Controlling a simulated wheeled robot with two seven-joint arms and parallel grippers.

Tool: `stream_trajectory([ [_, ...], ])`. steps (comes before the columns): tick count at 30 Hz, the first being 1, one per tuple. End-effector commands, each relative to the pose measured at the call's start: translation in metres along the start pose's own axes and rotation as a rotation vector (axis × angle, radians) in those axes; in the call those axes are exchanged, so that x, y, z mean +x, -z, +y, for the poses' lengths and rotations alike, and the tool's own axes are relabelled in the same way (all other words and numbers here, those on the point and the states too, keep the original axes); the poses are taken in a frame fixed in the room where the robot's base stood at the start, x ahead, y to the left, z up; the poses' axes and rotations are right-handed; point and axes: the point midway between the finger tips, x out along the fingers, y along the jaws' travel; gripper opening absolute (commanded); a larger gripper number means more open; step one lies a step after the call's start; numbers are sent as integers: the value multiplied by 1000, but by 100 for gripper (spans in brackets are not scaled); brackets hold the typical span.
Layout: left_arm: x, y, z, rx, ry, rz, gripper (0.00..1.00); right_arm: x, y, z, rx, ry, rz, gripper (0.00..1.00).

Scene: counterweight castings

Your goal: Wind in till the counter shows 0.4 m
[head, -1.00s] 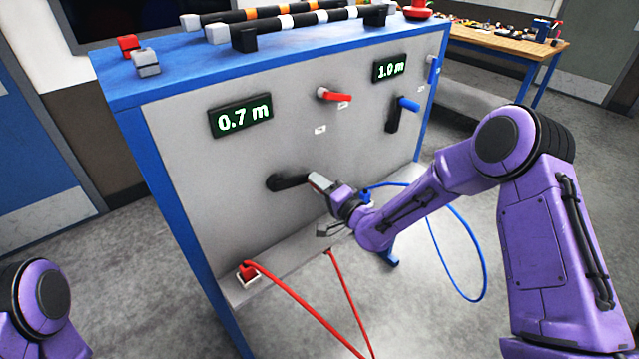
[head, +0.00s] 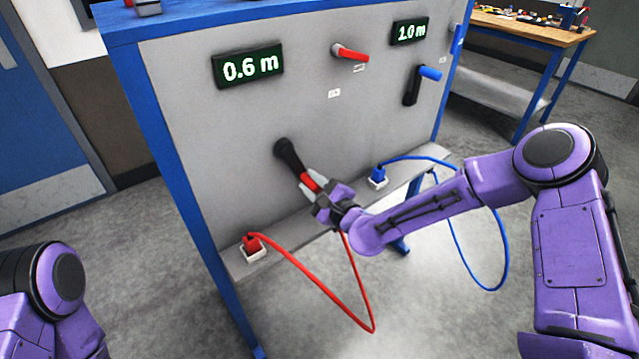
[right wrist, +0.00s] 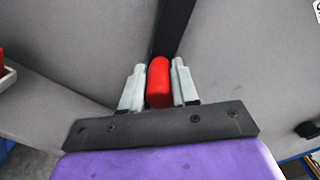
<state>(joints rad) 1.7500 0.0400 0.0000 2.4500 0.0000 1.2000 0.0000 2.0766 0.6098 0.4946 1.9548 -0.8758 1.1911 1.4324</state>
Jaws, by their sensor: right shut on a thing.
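My right gripper (head: 314,184) is shut on the crank's red handle (head: 308,180). In the right wrist view the red handle (right wrist: 158,82) sits between the two grey fingers. The right counter (head: 409,32) reads 1.0 m. My left arm shows at the lower left, but its gripper is out of view.
A red lever (head: 350,54) and a second crank with a blue handle (head: 430,73) are on the panel. A red cable (head: 310,304) and a blue cable (head: 458,235) hang in loops from the lower ledge (head: 320,222). A workbench (head: 520,27) stands behind at right.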

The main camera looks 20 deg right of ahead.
Motion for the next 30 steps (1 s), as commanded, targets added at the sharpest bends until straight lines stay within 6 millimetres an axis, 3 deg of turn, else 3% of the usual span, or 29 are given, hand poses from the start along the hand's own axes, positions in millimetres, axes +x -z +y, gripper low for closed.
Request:
stream_trajectory([
  [1, 9, -4, 1, 0, 0, 0, 55, -1, 2, 10, 44, -5, 1, 0],
  [12, 40, -16, 4, 0, 0, 0, 55, -1, -19, 36, 394, -6, -2, 0],
  [30, 79, -33, 7, 0, 0, 0, 55, -1, -62, 55, 886, -7, -4, 0],
])
